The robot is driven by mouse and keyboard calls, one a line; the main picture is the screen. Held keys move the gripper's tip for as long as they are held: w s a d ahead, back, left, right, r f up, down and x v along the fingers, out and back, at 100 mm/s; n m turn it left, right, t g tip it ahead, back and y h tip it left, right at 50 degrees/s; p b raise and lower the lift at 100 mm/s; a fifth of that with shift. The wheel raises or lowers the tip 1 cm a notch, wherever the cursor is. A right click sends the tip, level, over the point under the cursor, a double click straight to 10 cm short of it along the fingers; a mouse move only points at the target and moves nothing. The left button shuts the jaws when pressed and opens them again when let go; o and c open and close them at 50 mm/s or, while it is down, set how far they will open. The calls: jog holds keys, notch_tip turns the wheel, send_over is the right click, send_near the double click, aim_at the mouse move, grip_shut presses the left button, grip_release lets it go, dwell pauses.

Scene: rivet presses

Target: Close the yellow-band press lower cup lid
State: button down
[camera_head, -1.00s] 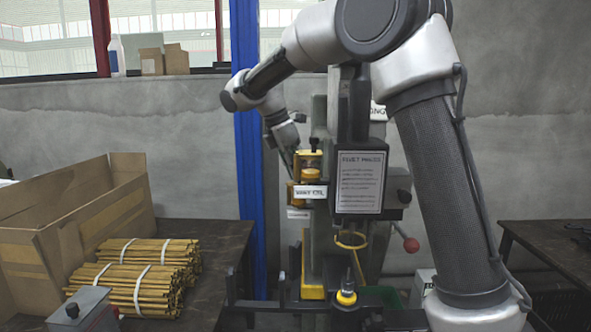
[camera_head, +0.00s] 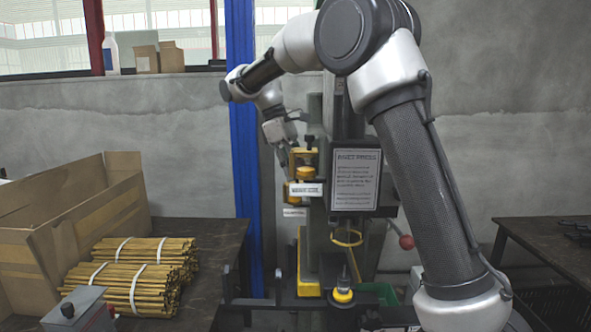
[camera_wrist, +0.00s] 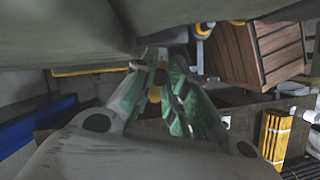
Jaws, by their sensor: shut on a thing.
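The press (camera_head: 357,180) stands in the middle of the head view with a sign on its front. Yellow cup parts (camera_head: 304,158) with a black knob are on its left side, above a white label (camera_head: 305,189). My gripper (camera_head: 290,165) reaches down to the left edge of these parts. In the wrist view my gripper (camera_wrist: 165,88) is shut on a small yellow part (camera_wrist: 155,93) between its green-lined fingers. It looks like part of the lower cup lid, but the fingers hide most of it. The lid's angle cannot be told.
A table at left holds a cardboard box (camera_head: 75,195) and tied yellow bundles (camera_head: 140,270). A blue post (camera_head: 243,150) rises just left of the press. A red-knobbed lever (camera_head: 407,242) sticks out at right. A dark table (camera_head: 550,240) is further right.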

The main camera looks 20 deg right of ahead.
jog(key=shift+s+m, duration=0.1)
jog(key=shift+m, duration=0.2)
jog(key=c, duration=1.4)
grip_release()
jog(key=v, duration=1.2)
